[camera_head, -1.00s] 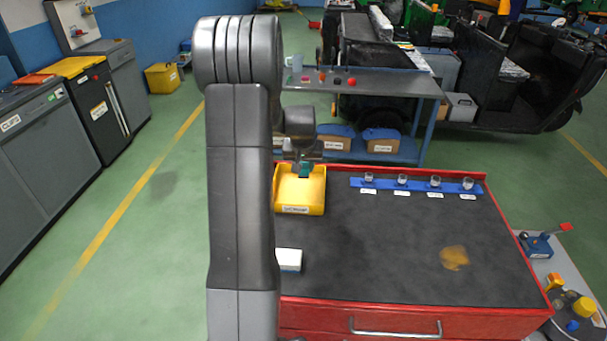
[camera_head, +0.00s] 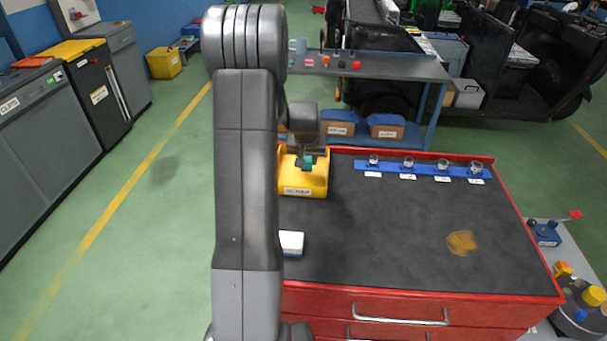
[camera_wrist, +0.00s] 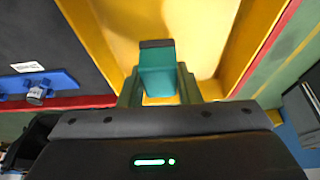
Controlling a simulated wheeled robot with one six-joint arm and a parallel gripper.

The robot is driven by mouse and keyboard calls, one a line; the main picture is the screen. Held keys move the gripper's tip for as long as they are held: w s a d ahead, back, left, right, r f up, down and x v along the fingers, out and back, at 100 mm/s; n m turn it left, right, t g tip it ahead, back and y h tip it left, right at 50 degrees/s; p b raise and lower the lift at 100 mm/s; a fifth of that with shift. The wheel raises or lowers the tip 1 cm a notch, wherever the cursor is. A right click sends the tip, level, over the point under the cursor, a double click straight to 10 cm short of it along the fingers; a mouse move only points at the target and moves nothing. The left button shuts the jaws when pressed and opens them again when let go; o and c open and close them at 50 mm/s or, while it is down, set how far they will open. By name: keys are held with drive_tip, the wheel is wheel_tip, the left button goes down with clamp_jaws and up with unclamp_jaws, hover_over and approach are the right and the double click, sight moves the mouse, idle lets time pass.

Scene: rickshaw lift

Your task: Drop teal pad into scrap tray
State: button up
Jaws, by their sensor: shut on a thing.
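The teal pad (camera_wrist: 157,68) is held between the fingers of my gripper (camera_wrist: 157,90), with a dark edge at its far end. In the head view the pad (camera_head: 307,162) shows as a small teal patch at my gripper (camera_head: 305,158). The yellow scrap tray (camera_head: 318,183) sits at the far left corner of the red cabinet's dark top, its front label reading scrap. My gripper is over the tray, and the wrist view shows the tray's yellow floor and wall (camera_wrist: 247,45) behind the pad. My arm hides the tray's left part in the head view.
A blue rack (camera_head: 425,171) with several small glass cups stands along the back edge, right of the tray. A white block (camera_head: 291,242) lies near the left edge, partly behind my arm. An orange-brown stain (camera_head: 461,242) marks the right side. The middle is clear.

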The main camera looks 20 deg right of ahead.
drive_tip(key=o, duration=1.1)
drive_tip(key=shift+c, duration=0.2)
drive_tip(key=shift+r, duration=0.15)
drive_tip(key=b+v, duration=0.2)
drive_tip(key=v, duration=1.1)
drive_tip(key=shift+s+r, duration=0.2)
drive_tip(key=shift+r, duration=0.1)
drive_tip(key=shift+f, duration=0.15)
